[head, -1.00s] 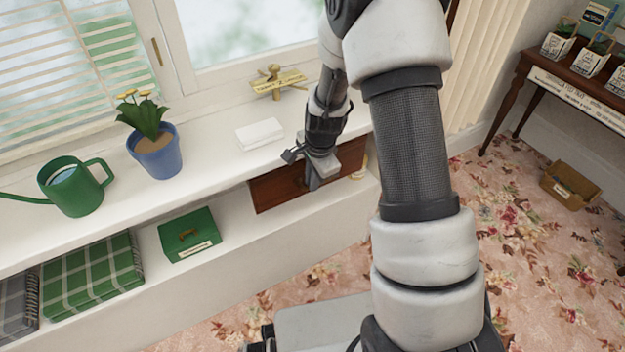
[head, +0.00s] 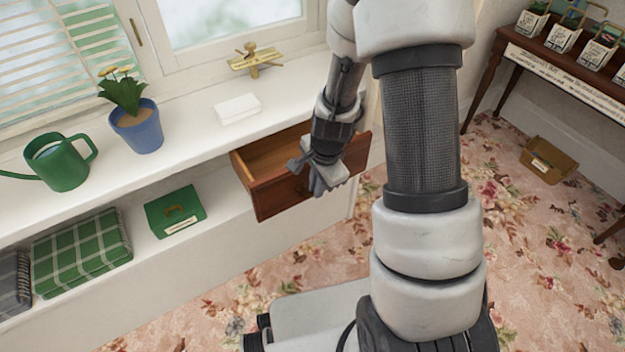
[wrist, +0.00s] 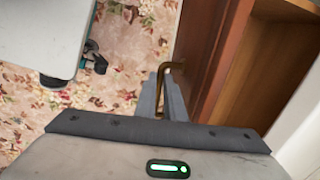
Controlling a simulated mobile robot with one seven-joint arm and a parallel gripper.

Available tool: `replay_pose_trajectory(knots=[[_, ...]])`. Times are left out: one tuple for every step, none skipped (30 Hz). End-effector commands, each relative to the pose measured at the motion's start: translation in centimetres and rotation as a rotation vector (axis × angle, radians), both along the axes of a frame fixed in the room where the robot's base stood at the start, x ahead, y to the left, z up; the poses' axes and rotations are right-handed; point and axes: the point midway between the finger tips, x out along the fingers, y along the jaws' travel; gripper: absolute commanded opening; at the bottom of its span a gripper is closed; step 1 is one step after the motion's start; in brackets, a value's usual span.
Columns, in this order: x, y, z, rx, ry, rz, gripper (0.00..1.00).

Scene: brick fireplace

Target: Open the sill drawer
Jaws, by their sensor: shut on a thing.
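The sill drawer (head: 283,197) is a brown wooden drawer under the white window sill. It stands partly pulled out, and its bare wooden inside shows in the head view. In the wrist view the drawer (wrist: 208,60) runs along the right, with its open inside at the far right. My gripper (head: 318,186) is at the drawer's front. In the wrist view my gripper (wrist: 170,92) is shut on the brass drawer handle (wrist: 178,66), whose bent end shows between the fingers. In the head view the gripper hides the handle.
On the sill (head: 190,150) stand a green watering can (head: 62,165), a blue flower pot (head: 140,130), a white block (head: 238,108) and a brass tap-like piece (head: 255,60). A green box (head: 175,212) sits on the shelf below. Floral carpet lies clear before the drawer.

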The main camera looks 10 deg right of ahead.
Motion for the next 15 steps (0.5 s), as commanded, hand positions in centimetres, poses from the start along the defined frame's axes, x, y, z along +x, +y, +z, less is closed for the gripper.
replay_pose_trajectory(knots=[[-0.07,0.0,0.04,0.0,0.0,0.0,0.0],[-0.08,-0.01,0.05,0.0,0.0,0.0,0.0],[-0.08,-0.01,0.05,0.0,0.0,0.0,0.0],[-0.08,-0.01,0.05,0.0,0.0,0.0,0.0],[-0.07,0.0,0.05,0.0,0.0,0.0,0.0],[-0.07,-0.01,0.05,0.0,0.0,0.0,0.0],[-0.06,-0.01,0.05,0.0,0.0,0.0,0.0],[-0.05,-0.01,0.05,0.0,-0.001,0.0,0.0],[-0.04,0.01,0.05,0.0,-0.001,0.0,0.0],[-0.03,0.01,0.06,0.0,-0.001,0.0,0.14],[-0.01,0.01,0.06,0.0,-0.001,0.0,0.19],[-0.01,0.01,0.05,0.0,-0.001,0.0,0.26],[-0.01,0.01,0.05,0.0,-0.001,0.0,0.28],[-0.01,0.01,0.05,0.0,-0.001,0.0,0.28],[0.0,0.01,0.04,0.0,-0.001,0.0,0.28]])
